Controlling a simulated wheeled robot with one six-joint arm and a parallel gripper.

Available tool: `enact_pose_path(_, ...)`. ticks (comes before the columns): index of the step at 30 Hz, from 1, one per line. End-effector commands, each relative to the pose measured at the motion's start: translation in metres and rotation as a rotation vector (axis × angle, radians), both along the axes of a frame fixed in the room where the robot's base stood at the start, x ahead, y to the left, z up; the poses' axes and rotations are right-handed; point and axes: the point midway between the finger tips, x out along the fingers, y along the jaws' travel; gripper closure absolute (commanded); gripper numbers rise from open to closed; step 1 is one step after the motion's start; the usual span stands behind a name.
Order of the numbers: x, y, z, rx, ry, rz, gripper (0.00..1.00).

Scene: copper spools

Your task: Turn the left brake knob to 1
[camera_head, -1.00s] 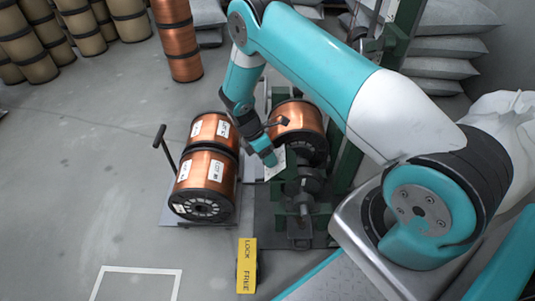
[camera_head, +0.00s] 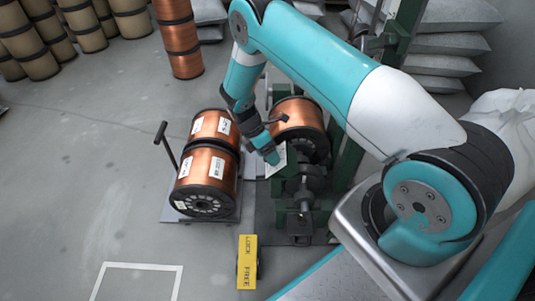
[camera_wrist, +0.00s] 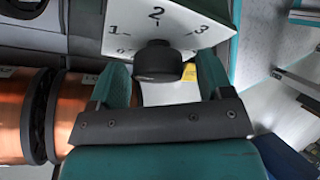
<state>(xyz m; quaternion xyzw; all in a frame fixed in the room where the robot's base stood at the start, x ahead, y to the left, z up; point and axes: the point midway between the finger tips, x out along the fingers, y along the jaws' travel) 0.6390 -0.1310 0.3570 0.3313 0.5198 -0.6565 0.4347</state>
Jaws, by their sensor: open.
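The brake knob (camera_wrist: 157,62) is a dark round knob on a white dial plate (camera_wrist: 190,15). The plate carries 1, 2 and 3, and a partly covered mark at its left. Where the knob points cannot be made out. My gripper (camera_wrist: 163,70) is open, with one teal finger on each side of the knob and gaps between them. In the head view my gripper (camera_head: 271,157) is at the white plate (camera_head: 278,166) on the green stand, and the knob is hidden there.
A copper spool (camera_head: 298,112) sits on the stand just behind. Two copper spools (camera_head: 207,167) lie on a cart to the left, with an upright handle (camera_head: 164,141). A yellow LOCK/FREE sign (camera_head: 247,262) is in front.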

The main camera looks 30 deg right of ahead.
Motion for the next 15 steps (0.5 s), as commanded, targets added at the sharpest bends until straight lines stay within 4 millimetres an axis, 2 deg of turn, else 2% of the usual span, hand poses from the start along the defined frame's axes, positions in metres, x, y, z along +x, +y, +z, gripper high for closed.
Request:
enact_pose_path(4, 0.002, 0.001, 0.005, 0.0, -0.002, 0.0, 0.27)
enact_pose_path(8, 0.01, 0.005, 0.022, -0.001, -0.005, 0.001, 0.27)
enact_pose_path(15, 0.033, 0.019, 0.076, -0.001, -0.005, 0.001, 0.27)
